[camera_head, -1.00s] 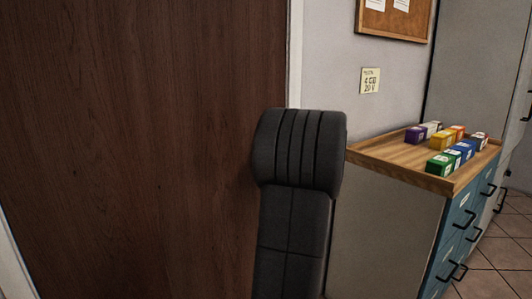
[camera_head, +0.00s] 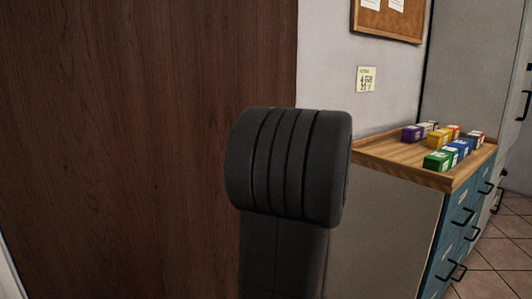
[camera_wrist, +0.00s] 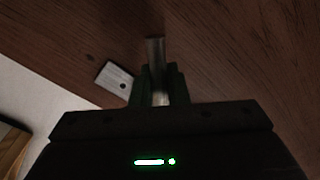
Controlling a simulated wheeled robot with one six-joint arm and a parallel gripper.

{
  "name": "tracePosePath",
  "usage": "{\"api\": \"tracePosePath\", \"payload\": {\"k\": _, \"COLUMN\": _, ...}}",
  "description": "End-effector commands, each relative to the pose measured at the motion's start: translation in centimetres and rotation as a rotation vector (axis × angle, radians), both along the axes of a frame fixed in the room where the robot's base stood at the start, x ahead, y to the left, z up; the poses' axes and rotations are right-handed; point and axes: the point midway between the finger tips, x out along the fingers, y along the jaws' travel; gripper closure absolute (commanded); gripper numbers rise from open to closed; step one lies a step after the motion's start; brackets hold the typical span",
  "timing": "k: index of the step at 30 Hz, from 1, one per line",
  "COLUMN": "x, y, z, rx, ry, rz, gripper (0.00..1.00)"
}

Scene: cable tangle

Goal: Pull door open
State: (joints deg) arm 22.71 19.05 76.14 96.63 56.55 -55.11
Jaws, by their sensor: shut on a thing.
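The dark brown wooden door (camera_head: 130,140) fills the left half of the head view. It also shows from close up in the wrist view (camera_wrist: 235,50). A metal handle (camera_wrist: 155,52) stands out from the door in the wrist view. My gripper (camera_wrist: 157,85) is shut on this handle, with a finger on either side of it. A pale plate with a dark hole (camera_wrist: 116,80) is left of the handle, near the door's edge. In the head view my arm hides the handle and my gripper.
A cabinet with blue drawers and a wooden top (camera_head: 395,160) stands to the right, with several small coloured boxes on it. Tiled floor (camera_head: 500,240) shows at the far right.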

Motion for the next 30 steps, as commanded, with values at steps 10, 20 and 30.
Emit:
{"api": "tracePosePath", "payload": {"k": 10, "x": -6.2, "y": -2.7, "z": 0.0, "rx": -0.001, "ry": -0.008, "rz": -0.104, "gripper": 1.00}}
{"api": "tracePosePath", "payload": {"k": 20, "x": -12.1, "y": -4.6, "z": 0.2, "rx": -0.003, "ry": -0.011, "rz": -0.198, "gripper": 1.00}}
{"api": "tracePosePath", "payload": {"k": 30, "x": -18.3, "y": -5.9, "z": 0.3, "rx": -0.004, "ry": -0.012, "rz": -0.293, "gripper": 1.00}}
